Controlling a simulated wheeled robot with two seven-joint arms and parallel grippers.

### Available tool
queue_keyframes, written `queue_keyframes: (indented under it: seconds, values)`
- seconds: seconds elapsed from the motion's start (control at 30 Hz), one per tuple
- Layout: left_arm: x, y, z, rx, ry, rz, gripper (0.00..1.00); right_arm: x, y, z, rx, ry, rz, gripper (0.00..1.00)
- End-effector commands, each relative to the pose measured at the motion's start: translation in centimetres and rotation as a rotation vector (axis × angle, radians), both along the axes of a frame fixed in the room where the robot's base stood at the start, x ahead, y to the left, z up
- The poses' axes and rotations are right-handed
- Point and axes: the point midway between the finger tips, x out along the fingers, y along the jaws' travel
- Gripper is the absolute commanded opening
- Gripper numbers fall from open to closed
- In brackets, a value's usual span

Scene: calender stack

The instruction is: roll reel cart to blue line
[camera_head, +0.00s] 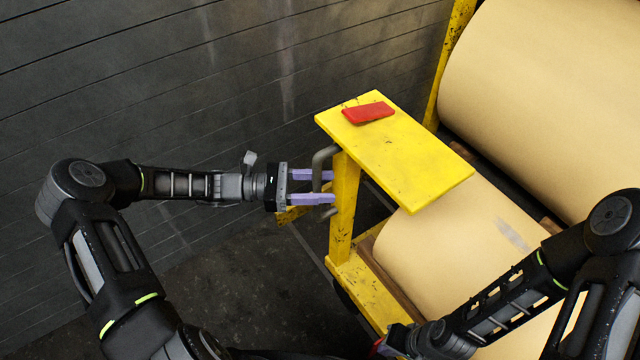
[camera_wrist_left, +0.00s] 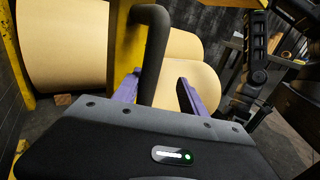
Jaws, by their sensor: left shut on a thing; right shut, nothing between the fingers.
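The reel cart is a yellow steel frame with a flat top plate (camera_head: 405,150), an upright post (camera_head: 344,205) and a lower deck (camera_head: 362,290). It bears a tan paper reel (camera_head: 450,250). A bent grey handle (camera_head: 321,160) sticks out from the post's left side. My left gripper (camera_head: 328,187) is shut on this handle. In the left wrist view, its purple fingers (camera_wrist_left: 158,92) stand either side of the handle bar (camera_wrist_left: 152,50). No blue line is visible.
A red flat block (camera_head: 368,112) lies on the top plate. A larger tan reel (camera_head: 550,90) stands behind, beside a yellow post (camera_head: 450,50). A dark slatted wall (camera_head: 200,80) runs along the left and back. Dark bare floor (camera_head: 260,270) shows left of the cart.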

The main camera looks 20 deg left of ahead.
Motion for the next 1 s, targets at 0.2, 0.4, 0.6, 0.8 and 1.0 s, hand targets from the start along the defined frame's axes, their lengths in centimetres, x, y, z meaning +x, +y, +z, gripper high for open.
queue_keyframes:
  seconds: [0.2,0.4,0.6,0.8,1.0]
  values:
    - [-0.2,-0.2,0.1,-0.004,0.0,-0.008,0.41,0.0,0.0,0.0,0.0,0.0,0.0,0.0]
    - [-0.1,-0.2,0.1,-0.003,-0.001,-0.006,0.41,0.0,0.0,0.0,0.0,0.0,0.0,0.0]
    - [-0.2,0.3,0.0,-0.002,-0.001,-0.003,0.41,0.0,0.0,0.0,0.0,0.0,0.0,0.0]
    - [-0.9,2.8,-0.1,0.002,0.001,0.0,0.41,0.0,0.0,-0.2,0.0,0.0,0.0,0.0]
    - [-1.8,6.0,-0.2,0.001,0.0,0.0,0.41,0.0,0.0,-0.5,0.0,0.0,0.0,0.0]
